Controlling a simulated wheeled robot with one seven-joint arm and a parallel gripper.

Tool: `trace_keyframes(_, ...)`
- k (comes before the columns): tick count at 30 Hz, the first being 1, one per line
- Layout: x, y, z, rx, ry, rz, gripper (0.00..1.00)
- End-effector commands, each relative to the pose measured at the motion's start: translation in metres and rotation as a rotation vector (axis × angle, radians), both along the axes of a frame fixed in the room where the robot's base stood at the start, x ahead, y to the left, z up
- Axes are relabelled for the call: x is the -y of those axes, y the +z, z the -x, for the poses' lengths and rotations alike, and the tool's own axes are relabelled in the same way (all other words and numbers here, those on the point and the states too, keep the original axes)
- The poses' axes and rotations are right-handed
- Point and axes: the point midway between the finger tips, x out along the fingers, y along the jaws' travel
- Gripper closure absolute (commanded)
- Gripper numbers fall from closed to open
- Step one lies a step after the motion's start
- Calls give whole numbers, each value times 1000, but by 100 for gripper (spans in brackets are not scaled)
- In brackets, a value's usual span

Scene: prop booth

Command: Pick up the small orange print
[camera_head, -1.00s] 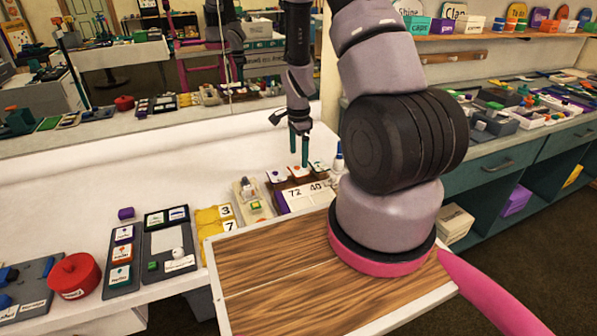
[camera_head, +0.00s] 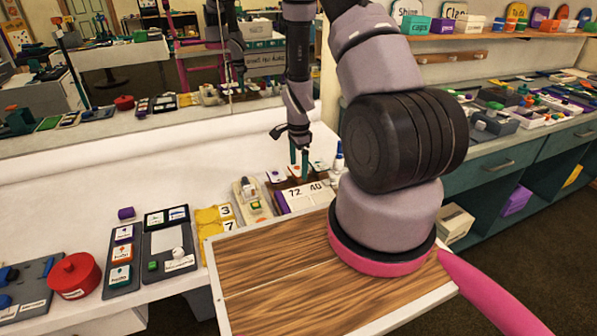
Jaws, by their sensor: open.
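My gripper (camera_head: 299,170) points straight down over the brown card rack on the white table, its two green fingers apart. Three small white cards with coloured marks stand in the rack. The left card (camera_head: 275,175) and the right card (camera_head: 319,167) show beside the fingers. The middle card, which looks like the small orange print, is mostly hidden behind and between the fingertips. I cannot tell whether the fingers touch it.
In front of the rack lies a white strip (camera_head: 297,204) reading 72 and 40. To the left are yellow number cards (camera_head: 214,218), a grey tray (camera_head: 168,245) and a red round container (camera_head: 74,275). A mirror stands behind.

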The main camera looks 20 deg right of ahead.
Motion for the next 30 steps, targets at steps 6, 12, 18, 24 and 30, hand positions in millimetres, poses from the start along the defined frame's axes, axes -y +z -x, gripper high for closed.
trace_keyframes(6, 0, -1, 0, 0, 0, 0, 0)
trace_keyframes(12, 0, -1, 0, 0, 1, 0, 27)
trace_keyframes(18, 0, -1, 0, 0, 1, 0, 63)
trace_keyframes(24, 0, 1, 0, 0, 1, 0, 63)
trace_keyframes(30, 0, 23, -1, 3, 2, 1, 63)
